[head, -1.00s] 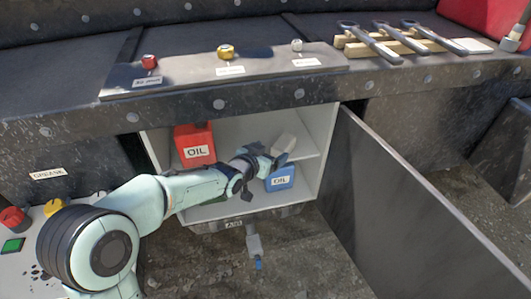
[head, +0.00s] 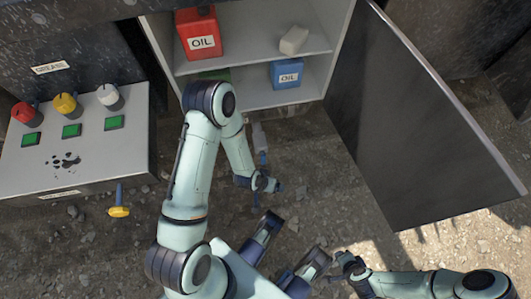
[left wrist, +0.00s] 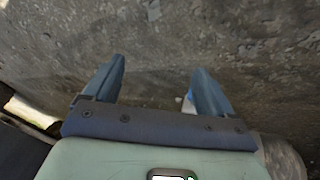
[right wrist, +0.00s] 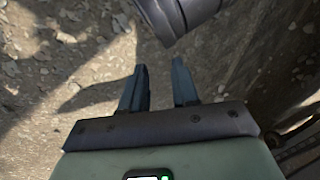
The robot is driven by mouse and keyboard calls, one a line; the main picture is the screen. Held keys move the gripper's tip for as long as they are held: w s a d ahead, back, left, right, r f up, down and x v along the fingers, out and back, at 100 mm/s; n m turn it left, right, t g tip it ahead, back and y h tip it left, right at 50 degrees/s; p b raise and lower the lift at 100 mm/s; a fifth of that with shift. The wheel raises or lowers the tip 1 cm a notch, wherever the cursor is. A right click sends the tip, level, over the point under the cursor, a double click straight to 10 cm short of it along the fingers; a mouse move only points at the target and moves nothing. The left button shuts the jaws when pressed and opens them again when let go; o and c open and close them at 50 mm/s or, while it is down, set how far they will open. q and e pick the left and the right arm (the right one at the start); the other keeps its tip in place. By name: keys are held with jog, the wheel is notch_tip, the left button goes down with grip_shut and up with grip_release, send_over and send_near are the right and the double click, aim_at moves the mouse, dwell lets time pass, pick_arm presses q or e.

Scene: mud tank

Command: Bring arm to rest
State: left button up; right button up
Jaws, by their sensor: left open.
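My left arm rises from the bottom of the head view and folds back down at the elbow. My left gripper (head: 268,188) is in front of the open cabinet, over the dirt floor. Its two fingers (left wrist: 158,90) stand wide apart in the left wrist view, with nothing between them. My right arm comes in low from the right. My right gripper (head: 340,268) is near the bottom centre. In the right wrist view its fingers (right wrist: 159,88) are apart, with an empty gap between them.
The cabinet (head: 340,50) holds a red oil can (head: 200,35), a blue oil can (head: 286,73) and a white block (head: 293,40). Its open door (head: 420,120) juts out at right. A control panel (head: 35,165) with knobs stands at left.

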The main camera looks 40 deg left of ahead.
pick_arm(q)
jog(key=s+d+f+g, duration=0.1)
jog(key=s+d+f, duration=0.1)
jog(key=s, duration=0.3)
jog(key=shift+s+d+f+n, duration=0.15)
jog(key=shift+f+n, duration=0.15)
jog(key=shift+f, duration=0.1)
jog(key=shift+r, duration=0.1)
pick_arm(e)
jog(key=shift+r, duration=0.1)
